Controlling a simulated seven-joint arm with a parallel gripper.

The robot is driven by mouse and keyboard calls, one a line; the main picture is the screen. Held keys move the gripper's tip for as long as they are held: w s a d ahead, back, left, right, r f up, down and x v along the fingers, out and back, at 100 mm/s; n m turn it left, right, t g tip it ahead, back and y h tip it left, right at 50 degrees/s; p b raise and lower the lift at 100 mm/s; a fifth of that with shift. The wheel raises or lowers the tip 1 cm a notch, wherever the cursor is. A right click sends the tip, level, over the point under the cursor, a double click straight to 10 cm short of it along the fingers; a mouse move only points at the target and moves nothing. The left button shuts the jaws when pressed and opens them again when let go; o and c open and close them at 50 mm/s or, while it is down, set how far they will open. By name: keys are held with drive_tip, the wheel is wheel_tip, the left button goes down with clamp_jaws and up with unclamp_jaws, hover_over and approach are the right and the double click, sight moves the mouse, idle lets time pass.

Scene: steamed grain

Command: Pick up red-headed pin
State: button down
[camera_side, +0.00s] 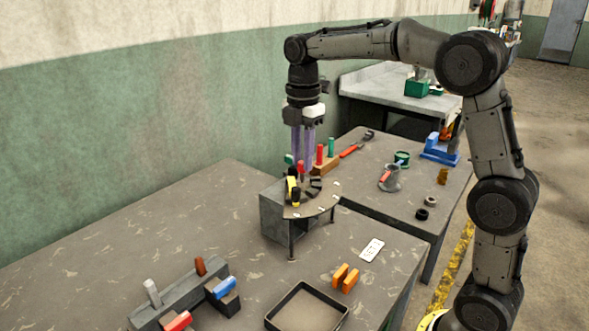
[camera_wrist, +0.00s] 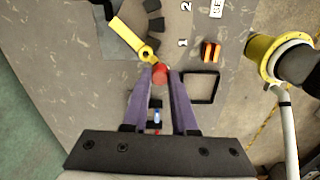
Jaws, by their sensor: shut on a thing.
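My gripper (camera_side: 303,172) has purple fingers pointing down over a raised grey stand with a half-round plate (camera_side: 322,203). In the wrist view my gripper (camera_wrist: 161,73) is shut on the red-headed pin, whose round red head (camera_wrist: 160,71) shows between the fingertips. In the side view the red head (camera_side: 301,167) shows at the fingertips. The pin's lower part is hidden, and I cannot tell whether it still sits in the plate. A yellow lever (camera_wrist: 129,35) reaches close to the red head, beside an arc of dark blocks (camera_wrist: 153,24).
A wooden block (camera_side: 326,166) with red and green pegs stands behind the stand. An empty black-rimmed tray (camera_side: 284,305), two orange blocks (camera_side: 345,278) and a white label card (camera_side: 371,250) lie in front. A grey rack (camera_side: 180,298) with coloured pieces is front left. The table's left part is clear.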

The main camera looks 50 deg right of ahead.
drive_tip(key=s+a+r, duration=0.1)
drive_tip(key=s+r, duration=0.6)
drive_tip(key=s, duration=0.4)
drive_tip(key=shift+s+a, duration=0.15)
drive_tip(key=shift+s, duration=0.05)
